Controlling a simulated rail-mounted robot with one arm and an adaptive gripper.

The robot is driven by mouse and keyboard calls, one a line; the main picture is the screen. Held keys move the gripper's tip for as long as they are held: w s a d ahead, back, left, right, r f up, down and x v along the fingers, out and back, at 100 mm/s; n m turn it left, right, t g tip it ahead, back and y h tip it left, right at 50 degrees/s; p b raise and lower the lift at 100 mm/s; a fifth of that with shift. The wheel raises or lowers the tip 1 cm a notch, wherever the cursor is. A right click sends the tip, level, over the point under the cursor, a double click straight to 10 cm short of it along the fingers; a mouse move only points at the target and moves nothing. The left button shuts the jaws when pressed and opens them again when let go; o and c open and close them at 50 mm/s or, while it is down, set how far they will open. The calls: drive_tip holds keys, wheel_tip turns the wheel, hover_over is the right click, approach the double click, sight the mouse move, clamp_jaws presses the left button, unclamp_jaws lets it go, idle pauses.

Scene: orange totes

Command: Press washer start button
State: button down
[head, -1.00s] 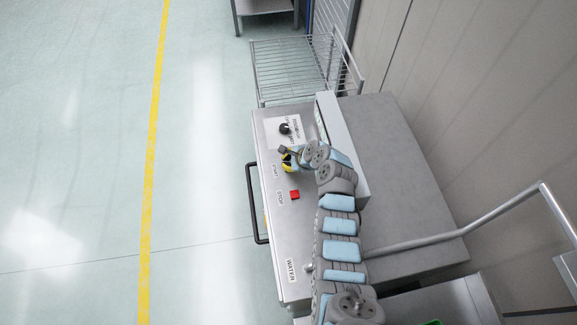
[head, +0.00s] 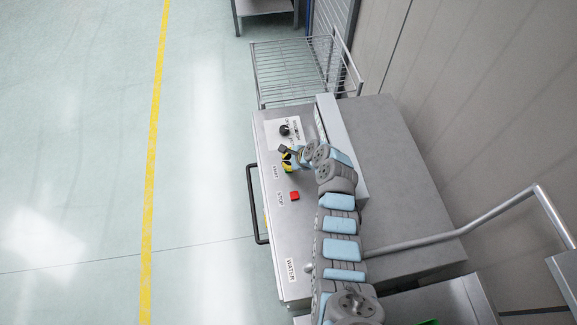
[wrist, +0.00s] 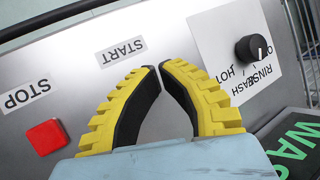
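The washer's grey control panel (head: 283,225) shows in the head view, with my gripper (head: 286,160) over its upper part by the START label (head: 275,172). In the wrist view the START label (wrist: 121,49) lies just left of my fingertips. My gripper (wrist: 158,67) has yellow fingers with black pads; the tips come together and hold nothing. The start button itself does not show; my fingers appear to hide it. Whether the tips touch the panel I cannot tell. The red stop button (wrist: 46,137) is to the left, below the STOP label (wrist: 25,94).
A black dial (wrist: 253,48) sits on a white plate right of my fingers, with a green-lettered display (wrist: 295,145) below it. A black handle (head: 251,204) runs along the washer's front. A wire rack (head: 290,70) stands beyond. Open floor lies to the left.

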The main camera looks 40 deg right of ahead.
wheel_tip(320, 180, up, 5)
drive_tip(key=p, duration=0.4)
drive_tip(key=shift+p, duration=0.35)
idle(0.8)
